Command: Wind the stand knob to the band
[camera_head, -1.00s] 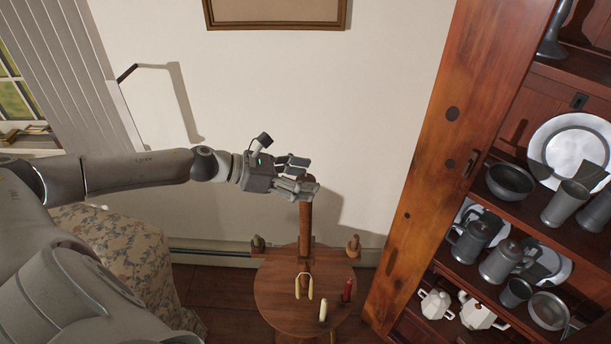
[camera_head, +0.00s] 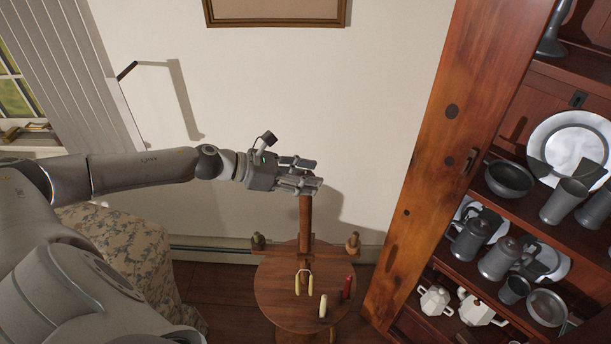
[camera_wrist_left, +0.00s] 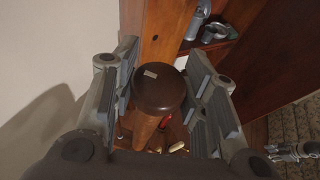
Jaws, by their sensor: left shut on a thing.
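The wooden stand (camera_head: 262,292) has a round top with an upright post (camera_head: 306,222) and a crossbar. The post's top is hidden in the head view by my left gripper (camera_head: 308,174), which comes in from the left. In the left wrist view the dark brown round knob (camera_wrist_left: 160,96) sits between the two grey fingers of this gripper (camera_wrist_left: 166,92), which is shut on it. A small pale mark (camera_wrist_left: 150,74) shows on the knob's top. I cannot make out a band. A grey gripper-like shape (camera_wrist_left: 292,152), probably my right gripper, shows small at the lower right there.
On the stand's top are a pale hooped piece (camera_head: 298,282), a cream candle-like piece (camera_head: 323,306) and a red one (camera_head: 347,287). A wooden cupboard (camera_head: 430,170) with pewter ware stands at right. A floral chair (camera_head: 115,250) is at left; the wall is behind.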

